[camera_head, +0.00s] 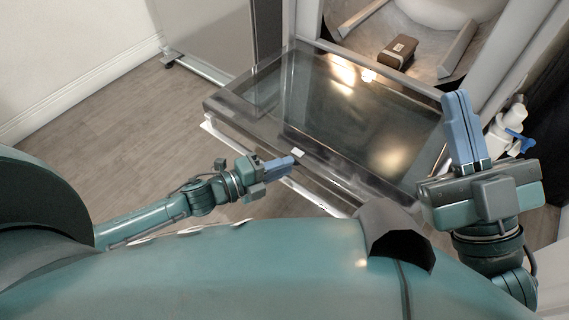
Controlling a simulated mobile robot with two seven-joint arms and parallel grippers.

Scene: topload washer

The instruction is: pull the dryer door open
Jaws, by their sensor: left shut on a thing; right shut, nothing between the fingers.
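The dryer door (345,115) is a dark glass panel in a clear and grey frame. It is folded far down and out from the machine, and the opening behind it shows. My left gripper (290,161) is at the door's near edge, close to a small white tab, and is shut on the door edge. The exact contact under the fingers is hidden. My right gripper (457,98) is shut and empty, pointing up beside the door's right side.
A small brown box (398,51) sits inside the opening. White bottles and a blue item (521,143) stand at the right. A grey panel (215,35) stands at the back left. The wooden floor (110,125) at the left is clear.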

